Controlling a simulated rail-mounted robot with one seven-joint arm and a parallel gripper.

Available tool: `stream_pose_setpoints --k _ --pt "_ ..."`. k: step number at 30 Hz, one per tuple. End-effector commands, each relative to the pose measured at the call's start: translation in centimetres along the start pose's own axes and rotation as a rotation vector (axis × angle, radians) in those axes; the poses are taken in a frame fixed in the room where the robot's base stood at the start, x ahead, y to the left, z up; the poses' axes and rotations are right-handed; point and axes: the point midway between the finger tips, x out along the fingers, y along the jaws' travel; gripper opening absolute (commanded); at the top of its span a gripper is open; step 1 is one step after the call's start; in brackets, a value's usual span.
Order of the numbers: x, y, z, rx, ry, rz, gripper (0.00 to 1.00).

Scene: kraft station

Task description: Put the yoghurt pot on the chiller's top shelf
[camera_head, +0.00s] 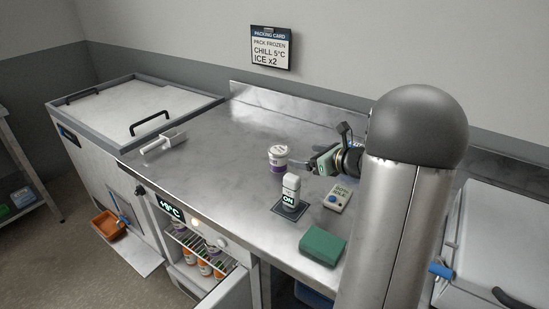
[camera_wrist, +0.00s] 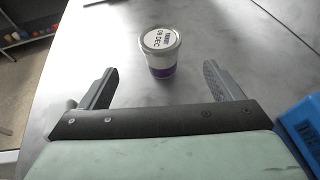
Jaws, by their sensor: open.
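The yoghurt pot (camera_head: 278,158) is white with a purple band and stands upright on the steel counter. In the wrist view the pot (camera_wrist: 160,52) shows its lid, printed "09 DEC", beyond and between my fingertips. My gripper (camera_wrist: 160,85) is open and empty, with the pot ahead of it and not between the fingers. In the head view my gripper (camera_head: 308,163) is just right of the pot. The chiller (camera_head: 204,247) is under the counter, with its door open. Its wire top shelf (camera_head: 190,241) is partly visible; several orange-and-white pots stand inside.
A scoop (camera_head: 163,143) lies at left. The counter between scoop and pot is clear.

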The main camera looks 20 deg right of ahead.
Motion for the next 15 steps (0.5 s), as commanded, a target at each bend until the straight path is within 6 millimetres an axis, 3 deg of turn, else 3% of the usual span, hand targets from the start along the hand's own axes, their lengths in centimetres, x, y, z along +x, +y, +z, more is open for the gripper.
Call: stream_pose_setpoints --k 9,15 --pt "7.0 0.1 0.1 -0.001 0.001 0.004 0.86" --pt "9.1 0.1 0.1 -0.001 0.000 0.003 0.86"
